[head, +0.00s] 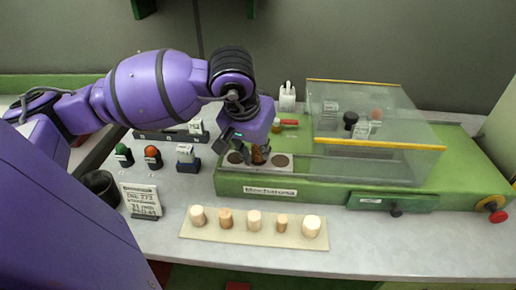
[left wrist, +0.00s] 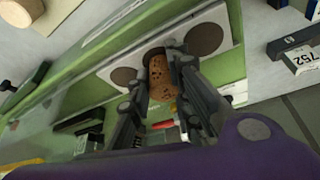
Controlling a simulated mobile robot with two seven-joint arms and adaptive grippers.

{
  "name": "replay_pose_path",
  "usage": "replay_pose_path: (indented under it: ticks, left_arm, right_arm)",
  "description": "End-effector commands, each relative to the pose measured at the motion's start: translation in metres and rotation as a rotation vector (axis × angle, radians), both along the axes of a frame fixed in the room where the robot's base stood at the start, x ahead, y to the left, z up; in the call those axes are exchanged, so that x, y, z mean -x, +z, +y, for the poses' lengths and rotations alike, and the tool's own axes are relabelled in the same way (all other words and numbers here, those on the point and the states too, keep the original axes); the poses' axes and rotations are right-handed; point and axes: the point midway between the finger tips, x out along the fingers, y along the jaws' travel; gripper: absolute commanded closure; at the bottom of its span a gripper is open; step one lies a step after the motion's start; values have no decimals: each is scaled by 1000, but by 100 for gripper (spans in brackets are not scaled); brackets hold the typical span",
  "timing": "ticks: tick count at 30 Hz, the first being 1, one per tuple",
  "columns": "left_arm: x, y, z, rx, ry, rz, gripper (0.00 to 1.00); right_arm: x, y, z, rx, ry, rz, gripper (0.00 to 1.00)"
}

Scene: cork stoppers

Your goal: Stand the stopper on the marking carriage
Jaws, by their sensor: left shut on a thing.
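A speckled brown cork stopper (head: 258,156) is between the fingers of my left gripper (head: 258,150). In the left wrist view the fingers (left wrist: 162,95) are shut on the stopper's sides (left wrist: 162,75). The stopper is over the middle of the marking carriage, a pale plate (left wrist: 228,20) with dark round spots, one on each side of it. The plate sits at the left end of the green machine (head: 330,188). In the head view the spots (head: 281,160) also show. Whether the stopper's lower end touches the plate I cannot tell. My right gripper is out of view.
Several pale stoppers stand in a row on a beige board (head: 190,232) in front of the machine. A clear guard with yellow edges (head: 375,142) covers the machine's middle. Label stands (head: 142,201) and small coloured stamps (head: 152,157) are at left. A red-handled tool (head: 288,123) lies behind the carriage.

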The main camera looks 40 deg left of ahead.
Motion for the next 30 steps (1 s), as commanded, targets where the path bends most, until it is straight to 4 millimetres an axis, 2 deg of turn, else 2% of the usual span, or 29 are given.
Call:
replay_pose_path:
  ticks: [1,9,20,21,25,30]
  left_arm:
    - [2,-6,0,1,1,11,93]
    - [4,-15,0,2,1,20,93]
    - [5,-18,-1,5,1,26,93]
    - [5,-18,-1,6,1,27,78]
    - [6,-19,-2,6,0,28,61]
    - [6,-18,-1,5,0,27,60]
  right_arm:
    - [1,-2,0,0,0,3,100]
    - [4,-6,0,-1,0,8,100]
    - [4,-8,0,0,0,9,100]
    - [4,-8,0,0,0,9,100]
    - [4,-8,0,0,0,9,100]
    - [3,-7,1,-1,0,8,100]
